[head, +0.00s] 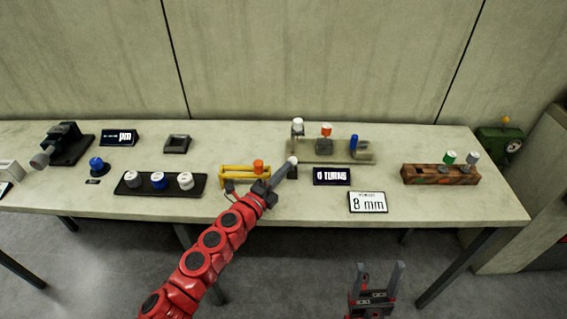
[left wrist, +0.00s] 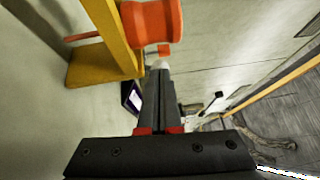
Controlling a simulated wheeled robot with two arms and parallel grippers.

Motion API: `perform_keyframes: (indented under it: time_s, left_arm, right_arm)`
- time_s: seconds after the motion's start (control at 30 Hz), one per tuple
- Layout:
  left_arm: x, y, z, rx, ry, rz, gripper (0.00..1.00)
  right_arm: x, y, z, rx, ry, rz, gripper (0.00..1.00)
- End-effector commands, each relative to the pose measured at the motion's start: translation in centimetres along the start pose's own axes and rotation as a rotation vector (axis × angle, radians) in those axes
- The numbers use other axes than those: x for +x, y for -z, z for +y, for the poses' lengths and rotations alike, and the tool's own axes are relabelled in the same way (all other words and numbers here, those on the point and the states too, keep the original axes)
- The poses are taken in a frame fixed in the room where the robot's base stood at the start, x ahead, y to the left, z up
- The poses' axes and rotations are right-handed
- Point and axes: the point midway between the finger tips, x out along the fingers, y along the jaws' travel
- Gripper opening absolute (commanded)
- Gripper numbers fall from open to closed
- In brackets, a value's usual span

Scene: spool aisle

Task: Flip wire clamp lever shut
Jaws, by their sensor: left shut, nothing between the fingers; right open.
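My left gripper (head: 287,169) is over the front part of the bench, its fingers shut and empty. In the left wrist view its closed fingers (left wrist: 160,85) point at a small pale rounded knob (left wrist: 160,64), with a small orange-red block (left wrist: 164,50) just beyond. In the head view a pale knob (head: 293,160) shows at the fingertips; I cannot tell whether they touch it or whether it is the clamp lever. The yellow stand (head: 233,169) with an orange spool (head: 258,165) is just left of the gripper. My right gripper (head: 380,282) is open and empty, low before the bench.
A grey fixture (head: 361,153) with spools stands behind right. A "0 TURNS" display (head: 331,176) and an "8 mm" sign (head: 368,202) are right of the gripper. A black spool tray (head: 146,191) lies left, a wooden rack (head: 413,174) right.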

Motion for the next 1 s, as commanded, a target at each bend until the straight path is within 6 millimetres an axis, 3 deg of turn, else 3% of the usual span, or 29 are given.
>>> perform_keyframes:
  time_s: [0.03, 0.2, 0.4, 0.7, 1.0]
  left_arm:
    - [0.3, 0.0, -1.8, -0.014, -0.025, 0.003, 0.0]
    - [1.0, -0.5, -2.6, -0.078, -0.123, 0.001, 0.0]
    - [1.7, -0.9, -2.6, -0.148, -0.234, 0.002, 0.0]
    - [2.6, -1.8, -2.3, -0.229, -0.341, -0.006, 0.0]
    - [3.3, -2.0, -1.8, -0.223, -0.34, 0.0, 0.0]
  right_arm:
    - [3.0, 0.5, 0.1, 0.0, 0.0, 0.001, 0.7]
    - [8.6, 1.5, 0.4, 0.0, 0.0, 0.0, 0.7]
    - [13.8, 2.3, 0.7, 0.0, 0.0, 0.0, 0.7]
    - [17.5, 3.0, 0.9, 0.0, 0.0, 0.0, 0.7]
    - [18.0, 3.1, 0.9, 0.0, 0.0, 0.0, 0.7]
